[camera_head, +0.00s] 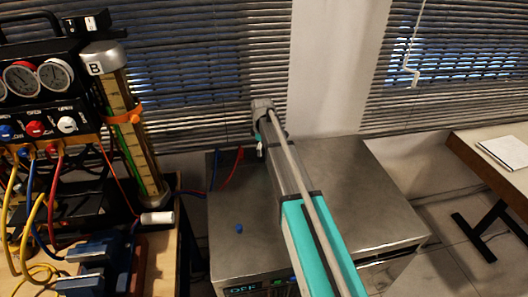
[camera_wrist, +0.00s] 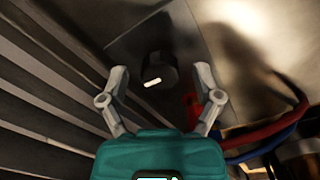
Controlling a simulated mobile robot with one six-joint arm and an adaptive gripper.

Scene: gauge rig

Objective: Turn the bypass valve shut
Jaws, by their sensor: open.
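A round black knob (camera_wrist: 158,70) with a white pointer mark shows in the wrist view, on a grey metal face. It is likely the bypass valve, but no label on it is readable. The white mark lies near its lower edge, slightly tilted. My gripper (camera_wrist: 160,76) is open, with one finger left and one right of the knob in the picture. Gaps show on both sides, and I cannot tell its exact height from the knob. In the head view my arm (camera_head: 312,235) reaches over the steel box to its far edge; the knob is hidden there.
A red hose (camera_wrist: 292,110) and a blue hose (camera_wrist: 262,150) run close right of my gripper. The gauge rig (camera_head: 40,85) with coloured knobs stands left. Window blinds (camera_head: 200,75) are close behind.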

